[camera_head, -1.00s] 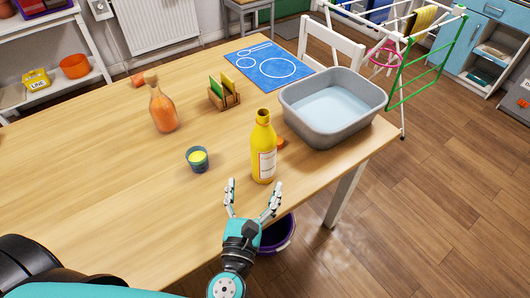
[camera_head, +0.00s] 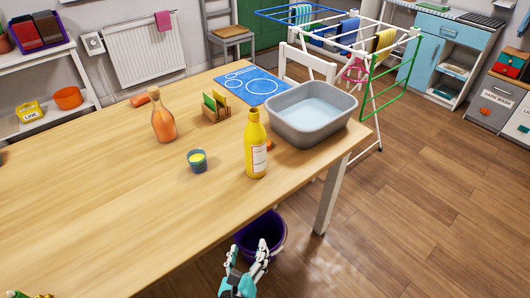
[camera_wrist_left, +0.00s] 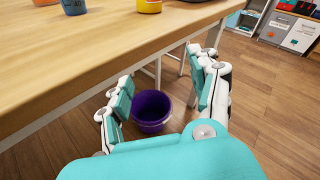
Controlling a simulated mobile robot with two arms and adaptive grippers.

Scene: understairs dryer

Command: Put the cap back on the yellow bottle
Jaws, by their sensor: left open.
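The yellow bottle (camera_head: 256,150) stands upright on the wooden table near its right front edge, with a white label and no cap visible on its neck. A small orange thing (camera_head: 268,145), mostly hidden behind the bottle, may be the cap. My left gripper (camera_head: 248,250) is open and empty, in front of the table's edge and apart from the bottle. In the left wrist view the open fingers (camera_wrist_left: 163,95) have nothing between them; the bottle's base (camera_wrist_left: 149,5) shows at the top edge. My right gripper is not in view.
A grey basin of water (camera_head: 312,112) stands right behind the bottle. A blue cup (camera_head: 198,162), an orange glass bottle (camera_head: 163,120) and a wooden holder (camera_head: 216,115) stand to the left. A purple bucket (camera_head: 262,232) is on the floor below the table edge.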

